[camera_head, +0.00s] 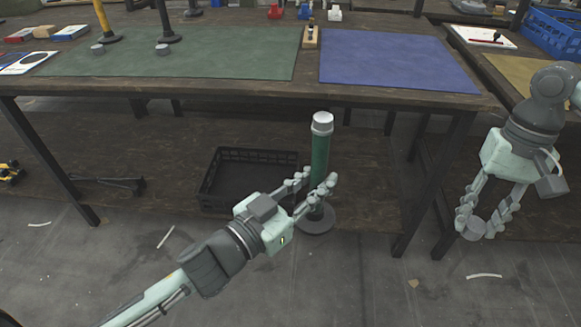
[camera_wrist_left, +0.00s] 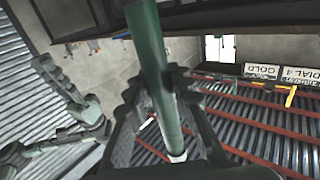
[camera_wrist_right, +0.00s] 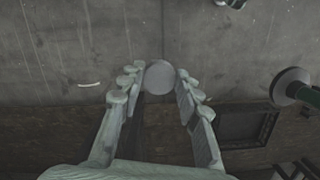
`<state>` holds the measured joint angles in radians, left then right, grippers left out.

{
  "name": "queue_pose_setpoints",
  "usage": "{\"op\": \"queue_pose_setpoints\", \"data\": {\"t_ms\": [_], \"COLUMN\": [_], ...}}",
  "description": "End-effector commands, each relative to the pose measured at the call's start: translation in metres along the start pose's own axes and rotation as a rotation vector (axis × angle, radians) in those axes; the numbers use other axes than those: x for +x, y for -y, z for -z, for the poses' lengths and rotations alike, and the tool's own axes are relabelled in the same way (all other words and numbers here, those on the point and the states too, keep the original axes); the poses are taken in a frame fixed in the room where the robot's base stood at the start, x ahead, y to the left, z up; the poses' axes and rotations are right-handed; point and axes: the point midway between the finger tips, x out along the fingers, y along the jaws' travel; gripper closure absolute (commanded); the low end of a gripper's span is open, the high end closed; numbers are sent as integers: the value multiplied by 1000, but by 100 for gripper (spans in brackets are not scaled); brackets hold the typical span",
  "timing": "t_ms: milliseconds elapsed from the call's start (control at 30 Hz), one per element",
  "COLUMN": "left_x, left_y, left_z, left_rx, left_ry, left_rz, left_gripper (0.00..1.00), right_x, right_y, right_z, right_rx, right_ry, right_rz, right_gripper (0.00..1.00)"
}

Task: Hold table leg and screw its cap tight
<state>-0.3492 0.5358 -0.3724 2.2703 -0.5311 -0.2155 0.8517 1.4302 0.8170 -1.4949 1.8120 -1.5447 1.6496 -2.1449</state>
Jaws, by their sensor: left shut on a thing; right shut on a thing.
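The table leg (camera_head: 319,160) is a green tube with a pale collar and grey top, upright on a round dark base (camera_head: 317,222). My left gripper (camera_head: 317,187) is shut on the tube below the collar. The leg also runs between its fingers in the left wrist view (camera_wrist_left: 150,45). My right gripper (camera_head: 476,226) is shut on a round grey cap (camera_head: 471,230), well to the right of the leg and lower than its top. The cap shows as a disc between the fingertips in the right wrist view (camera_wrist_right: 160,77).
A workbench with a green mat (camera_head: 180,55) and a blue mat (camera_head: 395,60) stands behind the leg. Two small grey cylinders (camera_head: 163,49) sit on the green mat. A black crate (camera_head: 235,156) is behind my left gripper.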

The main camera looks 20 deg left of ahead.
Motion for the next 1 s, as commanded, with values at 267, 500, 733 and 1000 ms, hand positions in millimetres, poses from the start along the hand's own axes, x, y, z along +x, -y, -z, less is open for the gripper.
{"op": "queue_pose_setpoints", "data": {"t_ms": [267, 500, 733, 1000], "left_x": [14, 15, 14, 15], "left_y": [-41, -47, -47, -47], "left_z": [5, 5, 4, 4], "left_rx": [4, 0, -1, 0], "left_ry": [-3, -1, 1, -1], "left_rz": [-221, -255, -253, -253], "left_gripper": [100, 100, 100, 100], "right_x": [0, 0, 0, -36], "right_y": [0, 0, 0, 34], "right_z": [0, 0, 0, 8], "right_rx": [0, 0, 2, 191], "right_ry": [0, 0, 0, -6], "right_rz": [0, 0, 0, 32], "right_gripper": [78, 78, 78, 78]}}
